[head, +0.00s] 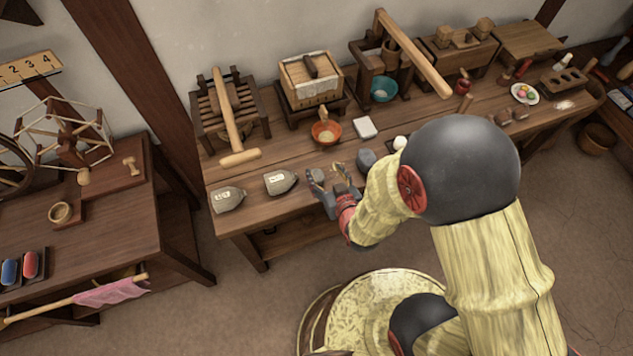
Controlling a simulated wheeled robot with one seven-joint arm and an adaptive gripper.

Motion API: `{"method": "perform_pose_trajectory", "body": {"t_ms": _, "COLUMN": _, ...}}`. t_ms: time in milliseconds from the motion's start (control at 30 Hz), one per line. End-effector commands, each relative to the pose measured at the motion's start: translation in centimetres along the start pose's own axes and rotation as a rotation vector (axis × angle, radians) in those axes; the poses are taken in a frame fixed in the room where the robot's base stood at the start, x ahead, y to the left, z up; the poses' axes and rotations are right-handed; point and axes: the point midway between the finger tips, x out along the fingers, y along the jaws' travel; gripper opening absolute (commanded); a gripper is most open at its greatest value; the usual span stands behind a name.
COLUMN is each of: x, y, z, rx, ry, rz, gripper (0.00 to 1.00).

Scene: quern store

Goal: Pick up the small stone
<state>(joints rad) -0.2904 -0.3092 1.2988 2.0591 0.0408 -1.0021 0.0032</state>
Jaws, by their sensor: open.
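A small plain grey stone (366,160) lies on the long wooden table, just right of my gripper. My gripper (327,176) is open over the table's front edge, its fingers pointing toward the back. Something small and tan shows by the right fingertip, too small to make out. I see nothing held between the fingers. Two larger grey stone-like pieces with pale labels, one (280,182) close to my gripper and one (227,200) farther left, lie along the front edge. My arm hides part of the table to the right of the grey stone.
An orange bowl (326,132) and a white block (365,128) sit behind the gripper. Wooden presses and boxes line the back wall. A small white round thing (400,143) is beside my arm. A second table (120,215) stands left.

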Motion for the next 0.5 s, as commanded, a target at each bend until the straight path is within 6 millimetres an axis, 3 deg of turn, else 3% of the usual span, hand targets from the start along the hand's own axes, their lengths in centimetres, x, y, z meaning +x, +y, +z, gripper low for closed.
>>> {"method": "perform_pose_trajectory", "body": {"t_ms": 33, "x": 0.0, "y": -0.5, "z": 2.2, "rx": -0.007, "ry": 0.016, "rz": -0.009, "gripper": 0.59}}
{"method": "perform_pose_trajectory", "body": {"t_ms": 200, "x": -0.7, "y": -1.1, "z": 5.0, "rx": -0.018, "ry": 0.069, "rz": -0.024, "gripper": 0.59}}
{"method": "perform_pose_trajectory", "body": {"t_ms": 500, "x": 1.6, "y": -1.2, "z": 5.2, "rx": -0.019, "ry": 0.085, "rz": -0.026, "gripper": 0.59}}
